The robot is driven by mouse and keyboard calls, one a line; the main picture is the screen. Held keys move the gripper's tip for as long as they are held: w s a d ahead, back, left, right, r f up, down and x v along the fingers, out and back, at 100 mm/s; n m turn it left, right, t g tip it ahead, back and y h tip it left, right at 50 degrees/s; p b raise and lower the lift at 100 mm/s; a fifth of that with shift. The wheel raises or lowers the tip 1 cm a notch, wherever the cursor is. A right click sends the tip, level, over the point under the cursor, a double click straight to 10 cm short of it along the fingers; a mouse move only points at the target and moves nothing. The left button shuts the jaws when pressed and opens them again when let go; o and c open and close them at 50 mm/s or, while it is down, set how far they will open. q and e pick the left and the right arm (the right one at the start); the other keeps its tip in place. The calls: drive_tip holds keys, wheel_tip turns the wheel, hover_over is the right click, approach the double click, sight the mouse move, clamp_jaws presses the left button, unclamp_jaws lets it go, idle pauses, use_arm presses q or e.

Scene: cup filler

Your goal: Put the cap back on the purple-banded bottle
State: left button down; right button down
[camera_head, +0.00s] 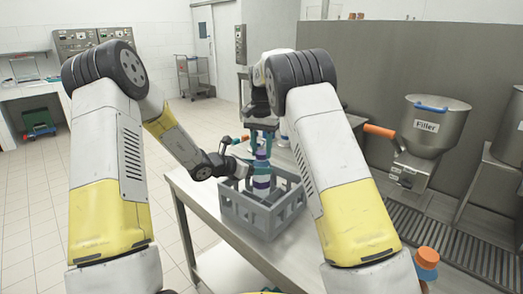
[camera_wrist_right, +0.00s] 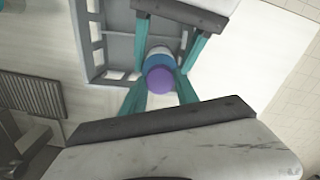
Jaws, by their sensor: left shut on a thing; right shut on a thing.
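The purple-banded bottle (camera_head: 262,184) stands upright in the grey crate (camera_head: 265,222); its white and blue-banded body shows in the right wrist view (camera_wrist_right: 158,62). My left gripper (camera_head: 248,166) comes in from the left, low over the crate, and is shut on the bottle's body. My right gripper (camera_head: 262,148) points down from above and is shut on the purple cap (camera_wrist_right: 160,80). The cap is in line with the bottle's top. I cannot tell whether it is seated or just above the mouth. The bottle's base is partly hidden by the crate wall.
The crate stands on a metal table (camera_head: 205,200). A filler hopper (camera_head: 430,128) with an orange handle stands at the right, above a slatted drain (camera_head: 470,245). An orange-topped item (camera_head: 428,257) stands at the lower right, partly behind my right arm. The tabletop left of the crate is clear.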

drive_tip(key=c, duration=0.8)
unclamp_jaws()
drive_tip(key=shift+c, duration=0.2)
wheel_tip(320, 180, up, 12)
use_arm(q)
drive_tip(key=shift+c, duration=1.5)
unclamp_jaws()
